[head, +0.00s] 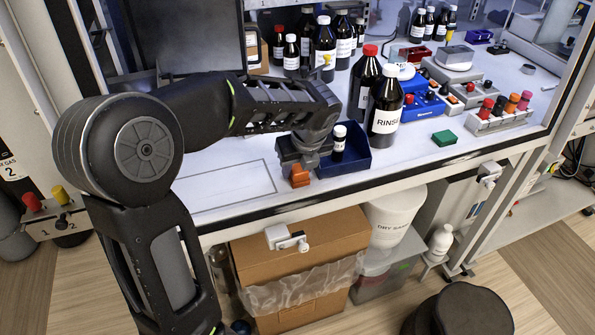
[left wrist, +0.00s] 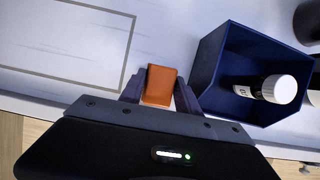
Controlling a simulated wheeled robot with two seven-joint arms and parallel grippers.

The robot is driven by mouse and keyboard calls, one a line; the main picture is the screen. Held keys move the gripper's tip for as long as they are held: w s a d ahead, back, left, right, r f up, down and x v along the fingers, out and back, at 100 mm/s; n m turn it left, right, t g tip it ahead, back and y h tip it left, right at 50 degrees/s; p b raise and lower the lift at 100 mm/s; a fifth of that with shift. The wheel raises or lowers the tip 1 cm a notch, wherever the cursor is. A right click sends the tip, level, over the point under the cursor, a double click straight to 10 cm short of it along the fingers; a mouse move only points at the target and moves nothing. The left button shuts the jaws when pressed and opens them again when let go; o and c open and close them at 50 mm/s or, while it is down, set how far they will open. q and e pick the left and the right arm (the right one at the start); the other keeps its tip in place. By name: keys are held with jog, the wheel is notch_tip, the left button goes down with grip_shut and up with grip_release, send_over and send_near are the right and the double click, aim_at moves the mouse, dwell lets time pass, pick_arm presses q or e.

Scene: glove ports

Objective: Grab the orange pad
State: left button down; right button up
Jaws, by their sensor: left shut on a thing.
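The orange pad (head: 300,177) is a small orange block near the front edge of the white worktop, left of the blue bin. My left gripper (head: 298,163) comes down over it from above and is shut on it. In the left wrist view the orange pad (left wrist: 160,85) sits between the two fingers of the left gripper (left wrist: 160,95). I cannot tell whether the pad touches the worktop. My right gripper is not in view.
A blue bin (head: 378,150) holding a small white-capped bottle (head: 338,143) stands close right of the left gripper. A RINSE bottle (head: 385,112) stands behind it. A green pad (head: 444,138) lies further right. An outlined rectangle (head: 222,190) on the worktop at left is empty.

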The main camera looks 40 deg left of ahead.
aim_at(297, 165)
pick_arm(q)
jog(key=shift+r, duration=0.1)
notch_tip(297, 165, up, 10)
jog(key=shift+f, duration=0.1)
dwell(0.3)
dwell(0.4)
